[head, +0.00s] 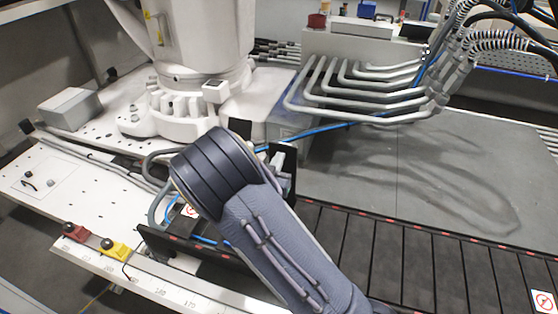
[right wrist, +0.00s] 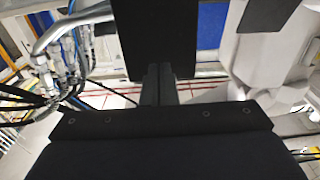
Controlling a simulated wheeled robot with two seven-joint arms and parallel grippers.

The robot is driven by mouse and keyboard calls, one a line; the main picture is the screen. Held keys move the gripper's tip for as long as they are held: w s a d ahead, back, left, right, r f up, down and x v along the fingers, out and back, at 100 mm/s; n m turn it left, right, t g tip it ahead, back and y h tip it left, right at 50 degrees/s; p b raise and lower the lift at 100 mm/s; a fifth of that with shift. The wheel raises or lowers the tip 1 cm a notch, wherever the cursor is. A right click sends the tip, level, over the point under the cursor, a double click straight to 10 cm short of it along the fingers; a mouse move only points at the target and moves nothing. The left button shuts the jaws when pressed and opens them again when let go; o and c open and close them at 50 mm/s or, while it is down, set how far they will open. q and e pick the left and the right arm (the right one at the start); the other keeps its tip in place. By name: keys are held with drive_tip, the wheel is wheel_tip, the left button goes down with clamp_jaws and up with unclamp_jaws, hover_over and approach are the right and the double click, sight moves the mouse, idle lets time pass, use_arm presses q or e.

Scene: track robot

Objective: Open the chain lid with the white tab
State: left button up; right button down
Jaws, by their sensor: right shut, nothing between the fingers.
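The chain cover (head: 390,250) is a row of dark lids with small red marks along its edges, running to the lower right in the head view. At its left end there is a gap with blue hoses, beside a tilted black panel (head: 195,246). A white label with a red sign (head: 189,211) shows there; I cannot tell whether it is the tab. My right arm crosses over this spot and hides much of it. My right gripper (head: 279,160) is mostly hidden behind the wrist; its fingers (right wrist: 158,85) are shut and empty, before a black panel (right wrist: 155,35). My left gripper is not in view.
A white robot base (head: 190,95) stands behind on a white perforated plate. Bent metal pipes (head: 350,90) and hoses are at the upper right. Red (head: 75,231) and yellow (head: 115,248) blocks with black knobs sit on the front rail. The grey deck (head: 430,160) is clear.

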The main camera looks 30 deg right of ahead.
sight(283, 147)
drive_tip(key=shift+w+d, duration=0.3)
drive_tip(key=shift+d, duration=0.05)
drive_tip(key=shift+r, duration=0.1)
drive_tip(key=w+d+p, duration=0.1)
drive_tip(key=w+d+g+y+p, duration=0.1)
drive_tip(key=d+p, duration=0.1)
drive_tip(key=w+d+r+y+p, duration=0.1)
drive_tip(key=p, duration=0.1)
drive_tip(key=shift+w+d+r+g, duration=0.1)
drive_tip(key=shift+w+d+g, duration=0.15)
drive_tip(key=shift+g, duration=0.15)
drive_tip(key=x, duration=0.3)
drive_tip(key=shift+a+f, duration=0.15)
drive_tip(key=shift+f, duration=0.15)
